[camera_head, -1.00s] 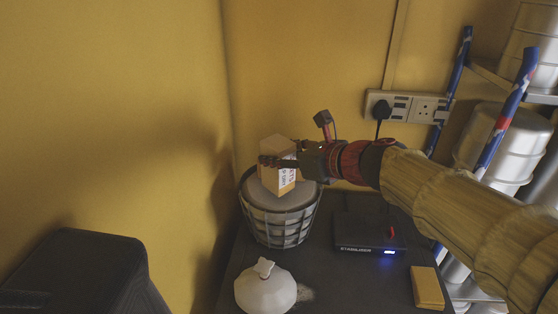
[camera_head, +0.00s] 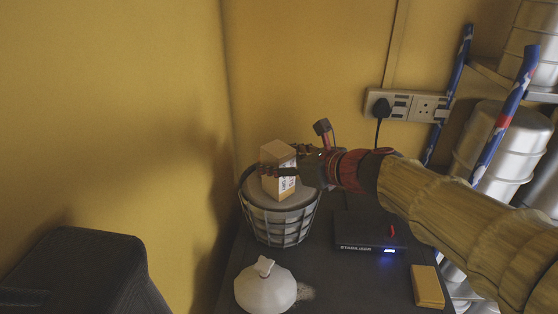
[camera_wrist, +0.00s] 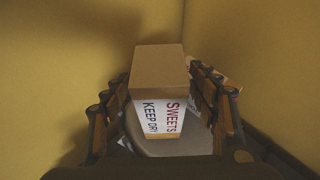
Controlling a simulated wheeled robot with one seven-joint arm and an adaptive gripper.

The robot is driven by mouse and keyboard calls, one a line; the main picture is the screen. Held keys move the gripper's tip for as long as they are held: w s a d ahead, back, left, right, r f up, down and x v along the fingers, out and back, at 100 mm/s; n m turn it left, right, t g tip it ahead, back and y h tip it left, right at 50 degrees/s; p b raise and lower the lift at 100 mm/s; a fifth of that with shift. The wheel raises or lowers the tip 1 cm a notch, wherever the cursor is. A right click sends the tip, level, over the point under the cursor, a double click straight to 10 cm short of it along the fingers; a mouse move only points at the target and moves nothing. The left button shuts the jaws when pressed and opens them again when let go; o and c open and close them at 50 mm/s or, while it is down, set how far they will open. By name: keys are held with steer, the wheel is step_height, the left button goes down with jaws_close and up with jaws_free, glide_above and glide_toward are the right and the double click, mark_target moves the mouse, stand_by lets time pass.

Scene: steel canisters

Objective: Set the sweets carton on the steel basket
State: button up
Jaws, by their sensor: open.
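The sweets carton (camera_head: 278,172) is a small brown box with a white label reading "SWEETS KEEP DRY". It stands upright on the flat top of the steel basket (camera_head: 283,229), a round wire basket with a grey lid-like top. My gripper (camera_head: 281,173) reaches in from the right with its fingers around the carton. In the wrist view the carton (camera_wrist: 158,95) sits between the two spread fingers, with a gap visible on each side. The fingers are open. The basket's pale top (camera_wrist: 160,145) shows below the carton.
A black stabiliser box (camera_head: 370,232) and a yellow block (camera_head: 427,287) lie to the right. A wall socket (camera_head: 408,106) and steel canisters (camera_head: 497,140) are behind at right.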

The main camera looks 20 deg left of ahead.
steer(key=shift+d+r, duration=0.2)
steer(key=shift+r, duration=0.1)
steer(key=b+v, duration=0.1)
steer(key=v, duration=1)
steer(key=shift+s+d+b, duration=0.2)
steer(key=shift+s+b, duration=0.05)
steer(key=shift+b, duration=0.1)
